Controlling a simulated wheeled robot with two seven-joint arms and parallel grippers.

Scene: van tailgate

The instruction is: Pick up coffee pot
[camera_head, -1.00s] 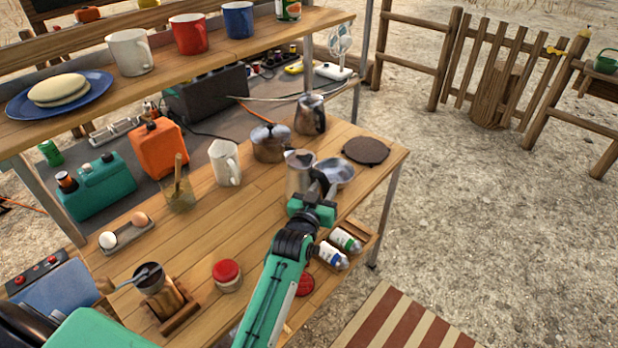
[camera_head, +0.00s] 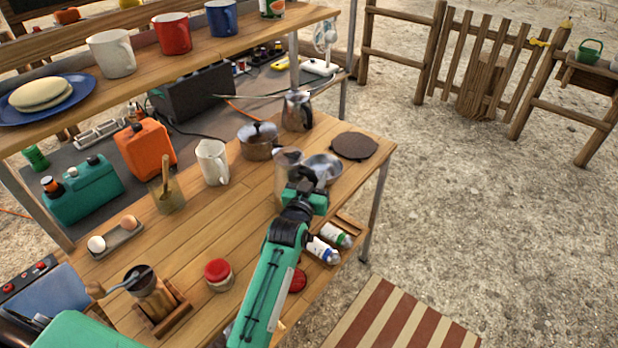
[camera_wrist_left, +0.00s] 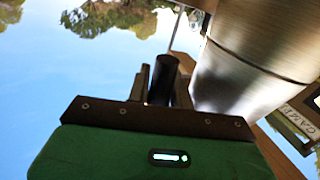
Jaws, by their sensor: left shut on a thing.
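The coffee pot (camera_head: 287,163) is a silvery metal pot on the right part of the wooden table, partly hidden behind my left gripper (camera_head: 307,182). In the left wrist view its brushed-metal body (camera_wrist_left: 255,55) fills the upper right. Its black handle (camera_wrist_left: 162,78) sits between the fingers of my left gripper (camera_wrist_left: 160,90), which is shut on it. I cannot tell whether the pot's base touches the table. My right gripper is not in view.
A metal bowl (camera_head: 324,166) is close to the right of the pot. A white pitcher (camera_head: 213,162) stands left. The table's middle is clear.

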